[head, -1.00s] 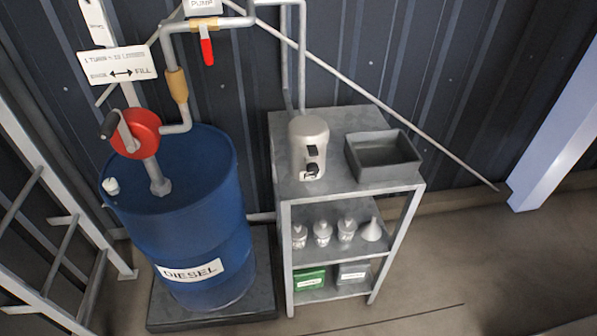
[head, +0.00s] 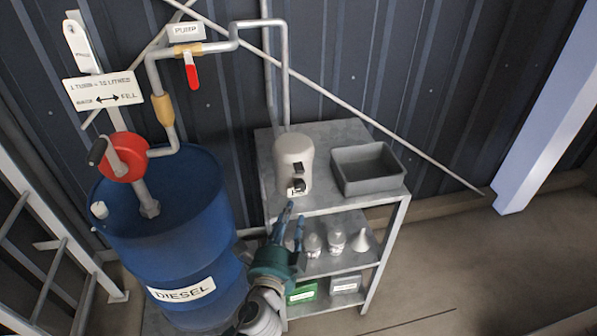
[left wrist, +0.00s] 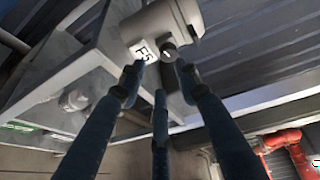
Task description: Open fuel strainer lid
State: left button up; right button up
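The fuel strainer looks to be the light grey rounded canister (head: 293,158) standing upright on top of the metal shelf. A black latch or knob (head: 299,185) and a white label are low on its front. The lid looks shut; its edge is hard to make out. My left gripper (head: 293,212), with blue fingers and a green body, is just below and in front of the canister, pointing up at it. In the left wrist view the fingers (left wrist: 160,80) are spread and empty below the canister (left wrist: 162,28). Contact with the knob cannot be told. My right gripper is out of view.
A grey open tray (head: 367,168) sits right of the canister on the shelf unit (head: 330,200). Lower shelves hold bottles, a funnel (head: 361,241) and boxes. A blue diesel drum (head: 175,240) with a red hand pump (head: 124,157) stands left. Floor at right is clear.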

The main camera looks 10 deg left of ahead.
pick_arm(q)
jog(key=t, duration=0.1)
send_near(298, 171)
jog(key=shift+m, duration=0.4)
jog(key=shift+w+d+f+p, duration=0.2)
jog(key=shift+w+p, duration=0.1)
jog(key=shift+w, duration=1.35)
jog(key=shift+w+d+f+p, duration=0.1)
jog(key=shift+w+f+p, duration=0.15)
jog(key=shift+w, duration=1.4)
jog(key=shift+w+d+f+p, duration=0.1)
jog(key=shift+w+p, duration=0.2)
jog(key=shift+w, duration=1.4)
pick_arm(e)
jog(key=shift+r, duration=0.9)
pick_arm(q)
jog(key=shift+c, duration=0.5)
grip_shut()
